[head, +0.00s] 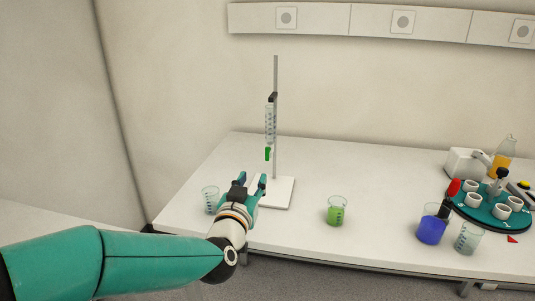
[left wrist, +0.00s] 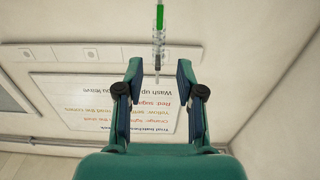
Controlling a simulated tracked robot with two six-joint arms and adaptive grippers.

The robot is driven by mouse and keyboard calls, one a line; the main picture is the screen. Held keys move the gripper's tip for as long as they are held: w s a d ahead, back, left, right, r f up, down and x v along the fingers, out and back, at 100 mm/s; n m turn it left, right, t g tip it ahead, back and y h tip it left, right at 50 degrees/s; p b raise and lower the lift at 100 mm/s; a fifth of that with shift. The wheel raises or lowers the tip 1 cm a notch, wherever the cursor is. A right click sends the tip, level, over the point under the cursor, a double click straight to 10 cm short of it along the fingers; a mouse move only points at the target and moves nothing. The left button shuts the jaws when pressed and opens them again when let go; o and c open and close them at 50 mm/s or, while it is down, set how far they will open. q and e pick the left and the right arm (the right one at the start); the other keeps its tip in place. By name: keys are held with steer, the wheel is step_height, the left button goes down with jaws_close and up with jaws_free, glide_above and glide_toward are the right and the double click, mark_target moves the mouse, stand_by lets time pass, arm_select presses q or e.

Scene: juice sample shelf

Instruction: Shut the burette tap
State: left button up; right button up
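The burette (head: 270,122) is clamped upright on a metal stand with a white base (head: 283,196). My right gripper is not in view.
An empty beaker (head: 210,200) stands left of my gripper. A beaker of green liquid (head: 336,213) stands right of the stand. A blue beaker (head: 432,230), a clear beaker (head: 468,238) and a teal carousel (head: 490,212) crowd the right end. The table between stand and carousel is mostly clear.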

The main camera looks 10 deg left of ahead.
mark_target(267, 152)
arm_select(q)
steer(key=w+p, duration=0.2)
steer(key=w, duration=0.6)
steer(key=w+p, duration=0.2)
steer(key=w, duration=0.6)
steer(key=shift+w+f, duration=0.2)
steer(key=shift+w, duration=0.2)
jaws_close()
